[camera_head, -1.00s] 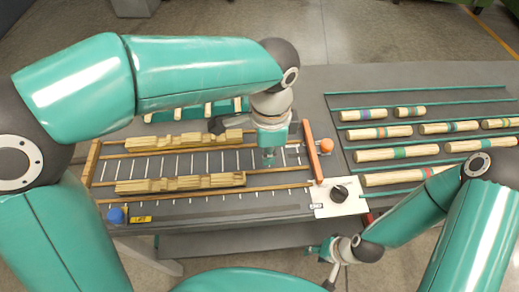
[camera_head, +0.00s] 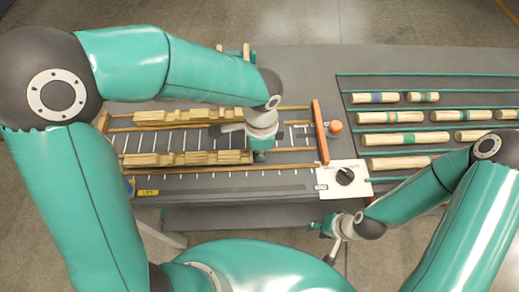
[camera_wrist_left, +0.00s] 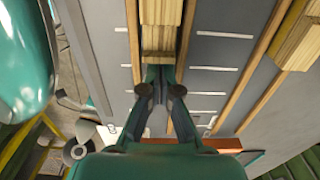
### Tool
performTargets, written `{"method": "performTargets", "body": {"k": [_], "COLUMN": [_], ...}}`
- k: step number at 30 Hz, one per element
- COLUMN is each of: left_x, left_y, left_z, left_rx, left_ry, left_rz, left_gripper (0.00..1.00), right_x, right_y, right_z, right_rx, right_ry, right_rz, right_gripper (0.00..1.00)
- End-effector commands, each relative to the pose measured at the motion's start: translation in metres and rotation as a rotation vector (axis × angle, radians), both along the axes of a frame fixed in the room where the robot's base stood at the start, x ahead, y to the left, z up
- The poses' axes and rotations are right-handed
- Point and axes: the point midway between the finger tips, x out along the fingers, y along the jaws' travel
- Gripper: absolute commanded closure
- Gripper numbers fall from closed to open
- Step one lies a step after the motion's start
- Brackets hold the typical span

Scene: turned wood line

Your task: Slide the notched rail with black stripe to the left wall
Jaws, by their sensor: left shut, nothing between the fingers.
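Two notched wooden rails lie in lanes on the dark board: the far rail (camera_head: 190,117) and the near rail (camera_head: 190,159). I cannot make out a black stripe on either. The board's wooden left wall (camera_head: 103,122) is partly hidden by my left arm. My left gripper (camera_head: 261,156) is shut and empty at the right end of the near rail. In the left wrist view, its closed fingertips (camera_wrist_left: 160,75) are at the end face of the near rail (camera_wrist_left: 160,38), seemingly touching; the far rail (camera_wrist_left: 301,38) is to the right. My right gripper (camera_head: 322,242) hangs off the table's front edge.
An orange bar (camera_head: 320,130) closes the board's right end, with an orange knob (camera_head: 335,127) beside it. A black dial (camera_head: 345,176) sits on a white plate. Several striped dowels (camera_head: 400,138) lie on the rack at right. Wooden strips bound the lanes.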

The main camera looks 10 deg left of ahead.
Motion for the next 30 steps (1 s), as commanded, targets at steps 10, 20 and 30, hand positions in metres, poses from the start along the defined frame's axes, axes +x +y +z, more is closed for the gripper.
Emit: {"method": "performTargets", "body": {"k": [10,20,30], "left_x": [-0.002,-0.011,-0.025], "left_y": [0.005,0.040,0.087], "left_z": [0.000,-0.001,0.000], "left_rx": [0.000,-0.001,0.000], "left_ry": [0.000,0.000,0.000], "left_rz": [-0.001,0.007,0.001], "left_gripper": [1.00,1.00,1.00], "right_x": [0.000,0.000,0.000], "right_y": [0.000,0.000,0.000], "right_z": [0.001,-0.005,-0.007], "right_rx": [0.000,0.000,0.000], "right_ry": [0.000,0.000,0.000], "right_rz": [0.000,0.000,0.000], "right_gripper": [0.60,0.60,0.60]}}
